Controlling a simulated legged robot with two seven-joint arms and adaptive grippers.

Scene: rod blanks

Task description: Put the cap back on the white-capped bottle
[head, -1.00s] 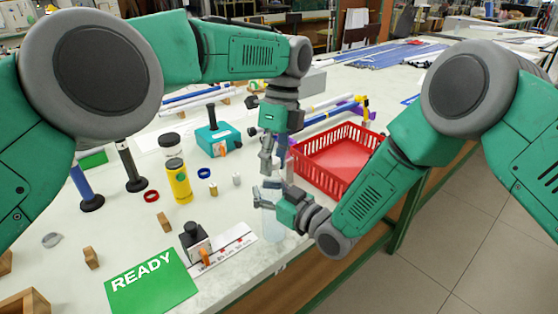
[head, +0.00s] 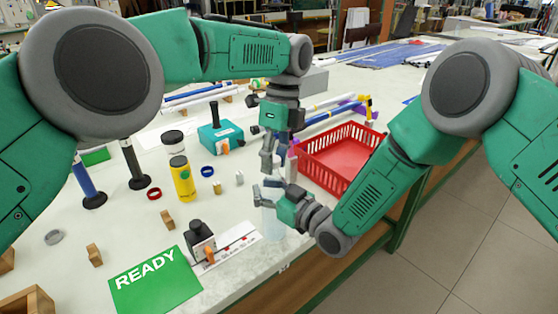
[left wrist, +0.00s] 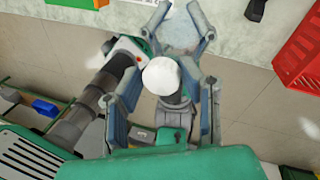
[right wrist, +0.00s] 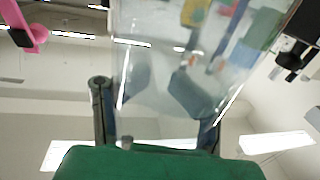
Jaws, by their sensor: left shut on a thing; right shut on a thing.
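A clear bottle (head: 273,222) stands near the table's front edge in the head view. My right gripper (head: 266,192) is shut on it from the right side; its clear wall (right wrist: 165,65) fills the space between the fingers in the right wrist view. My left gripper (head: 273,170) points down just above the bottle. In the left wrist view a round white cap (left wrist: 160,76) shows between the left fingers, which are shut on it. The fingers hide the bottle's mouth in the head view, so I cannot tell whether cap and bottle touch.
A red basket (head: 336,183) is right of the grippers. A yellow bottle (head: 183,182), a black-topped device (head: 199,240) and a green READY sign (head: 152,280) are to the left. A teal holder (head: 217,139) stands behind. The table's front edge is close to the bottle.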

